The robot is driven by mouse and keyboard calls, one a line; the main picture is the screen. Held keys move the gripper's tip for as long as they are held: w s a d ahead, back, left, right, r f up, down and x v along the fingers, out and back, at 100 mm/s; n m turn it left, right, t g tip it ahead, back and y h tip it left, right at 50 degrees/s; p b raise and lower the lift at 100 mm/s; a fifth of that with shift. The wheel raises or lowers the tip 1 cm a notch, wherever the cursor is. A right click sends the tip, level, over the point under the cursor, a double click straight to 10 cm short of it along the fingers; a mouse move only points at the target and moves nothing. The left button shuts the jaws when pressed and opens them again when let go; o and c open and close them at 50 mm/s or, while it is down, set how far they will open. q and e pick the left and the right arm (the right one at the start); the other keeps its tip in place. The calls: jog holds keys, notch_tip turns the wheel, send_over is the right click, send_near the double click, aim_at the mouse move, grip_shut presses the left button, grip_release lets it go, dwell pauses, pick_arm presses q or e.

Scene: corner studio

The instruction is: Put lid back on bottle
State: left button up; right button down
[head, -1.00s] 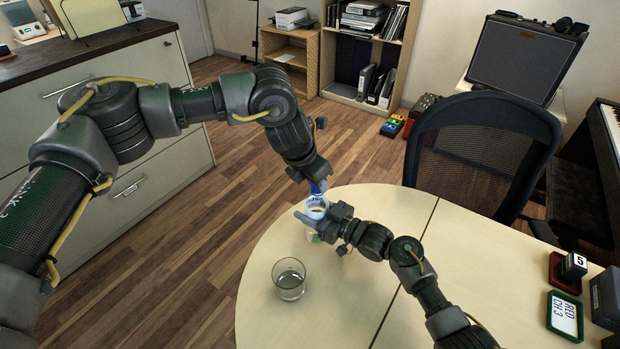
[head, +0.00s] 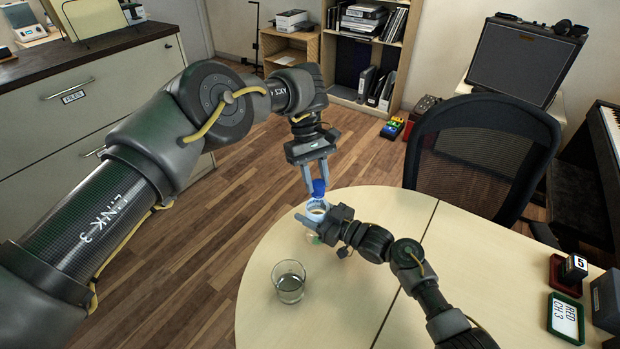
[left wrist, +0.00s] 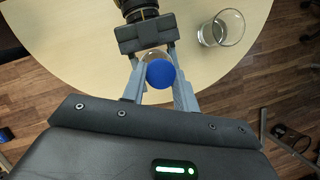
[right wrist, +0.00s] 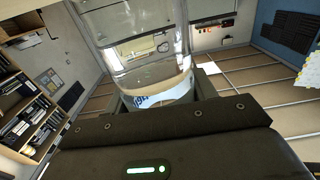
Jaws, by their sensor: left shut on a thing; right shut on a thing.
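The blue lid (head: 319,187) is between the fingertips of my left gripper (head: 315,187), which points down and is shut on it. The lid is just above the bottle's mouth in the head view; I cannot tell whether they touch. In the left wrist view the lid (left wrist: 160,74) covers much of the bottle, whose edge shows behind it. My right gripper (head: 318,222) is shut around the clear bottle (head: 317,207) and holds it roughly upright by the table's edge. The right wrist view shows the bottle's clear wall (right wrist: 135,35) and part of its printed label.
An empty-looking glass (head: 289,281) stands on the round-ended table (head: 335,315), nearer than the bottle. A black chair (head: 480,150) is behind the table. Small boxes and a sign (head: 565,316) stand at the right. The table's middle is clear.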

pick_arm(q)
jog(key=shift+a, duration=0.1)
jog(key=o, duration=0.9)
jog(key=shift+r, duration=2.3)
jog(key=shift+c, duration=0.2)
